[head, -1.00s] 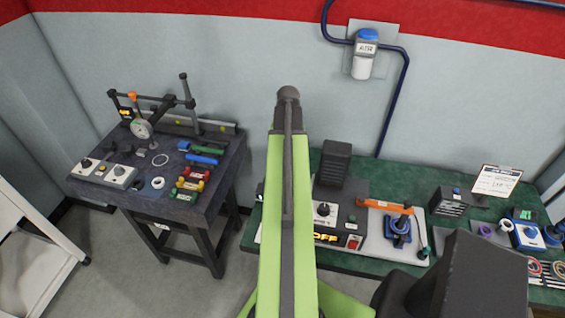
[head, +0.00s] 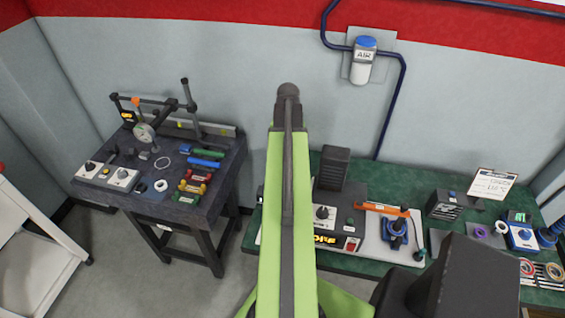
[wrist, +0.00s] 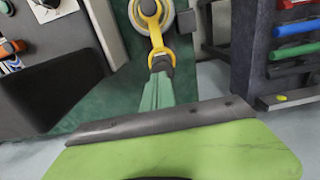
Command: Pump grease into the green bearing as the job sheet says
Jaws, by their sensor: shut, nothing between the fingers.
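A clipboard with a white sheet (head: 492,184) leans at the back right of the green bench; its writing is too small to read. Small red, yellow and green pieces lie at the front of the dark left table, the green piece (head: 186,197) nearest; I cannot tell whether it is the green bearing. In the head view my raised green arm hides the gripper.
The dark left table (head: 225,180) carries a dial gauge stand (head: 145,132). Floor shows between them. A white cart (head: 25,250) stands at left.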

